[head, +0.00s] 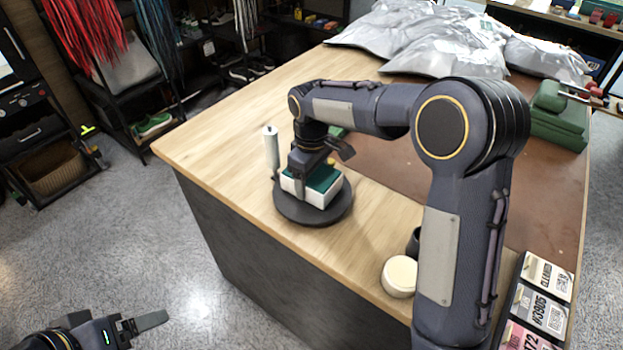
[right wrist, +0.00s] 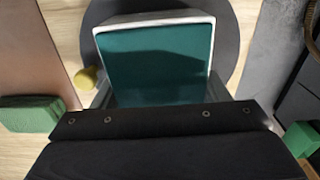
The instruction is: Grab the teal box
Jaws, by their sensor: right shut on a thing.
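The teal box (head: 323,181) has a teal top and white sides and sits on a round dark turntable (head: 290,213) near the table's left edge. In the right wrist view the teal box (right wrist: 155,62) fills the space between the fingers. My right gripper (head: 312,180) comes down over the box and is shut on it. The finger on the far side is mostly hidden in the head view. My left gripper (head: 140,325) is low at the bottom left, away from the table and empty, with only part of it showing.
A pale cylinder bottle (head: 271,147) stands beside the turntable. A cream round jar (head: 399,275) and labelled cards (head: 540,300) lie at the front right. Silver bags (head: 430,40) and a green case (head: 555,115) are at the back. A brown mat (head: 390,165) covers the middle.

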